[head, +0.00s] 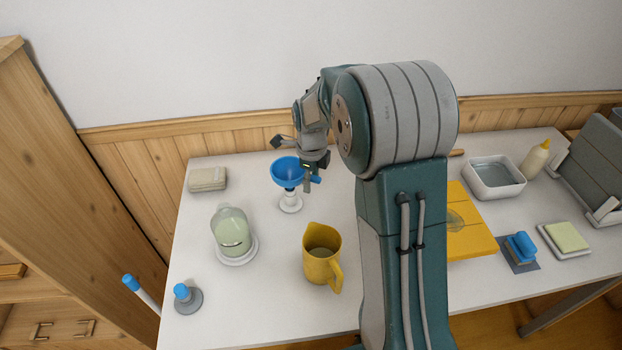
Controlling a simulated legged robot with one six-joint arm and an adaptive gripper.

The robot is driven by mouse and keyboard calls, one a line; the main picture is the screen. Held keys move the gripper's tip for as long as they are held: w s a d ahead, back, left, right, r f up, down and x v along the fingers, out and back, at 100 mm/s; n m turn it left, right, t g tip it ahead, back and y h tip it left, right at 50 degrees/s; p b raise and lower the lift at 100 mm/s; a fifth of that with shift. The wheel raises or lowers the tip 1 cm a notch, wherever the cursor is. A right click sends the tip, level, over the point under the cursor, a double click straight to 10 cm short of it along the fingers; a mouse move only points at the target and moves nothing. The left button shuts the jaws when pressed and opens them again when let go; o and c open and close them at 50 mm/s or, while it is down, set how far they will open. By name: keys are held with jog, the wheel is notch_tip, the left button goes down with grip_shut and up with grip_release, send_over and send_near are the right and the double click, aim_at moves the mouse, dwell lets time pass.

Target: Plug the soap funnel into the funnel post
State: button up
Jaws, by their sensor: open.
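The blue soap funnel (287,171) is upright, with its wide cup at the top and a blue handle or tab sticking out to the right. Its narrow stem points down at the white funnel post (290,204), which stands on a round base on the table. The stem lines up with the post top and seems to meet it; how deep it sits I cannot tell. My gripper (300,165) is open, right at the funnel's right side by the blue tab. My gripper partly hides the tab, and contact is unclear.
A glass jar (230,228) on a white saucer stands left of the post, and a yellow pitcher (321,262) stands in front. A beige block (207,179) lies behind left. A blue-topped stopper (186,297) is front left. My arm hides the table's middle.

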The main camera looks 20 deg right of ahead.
jog(key=shift+r, duration=2.35)
notch_tip(320, 180, up, 12)
jog(key=shift+f, duration=0.15)
dwell(0.5)
jog(key=shift+w, duration=0.1)
dwell(0.9)
jog(key=s+a+r+n+t, duration=0.1)
jog(key=s+r+n, duration=0.1)
jog(key=s+n, duration=0.4)
jog(key=s+a+r+n+t, duration=0.2)
jog(key=s+r+n, duration=0.1)
jog(key=s+n, duration=0.35)
jog(key=s+a+f+n+t, duration=0.1)
jog(key=s+f+n, duration=0.3)
jog(key=s+n, duration=0.9)
jog(key=shift+s+a+n+t, duration=0.35)
jog(key=shift+t, duration=0.45)
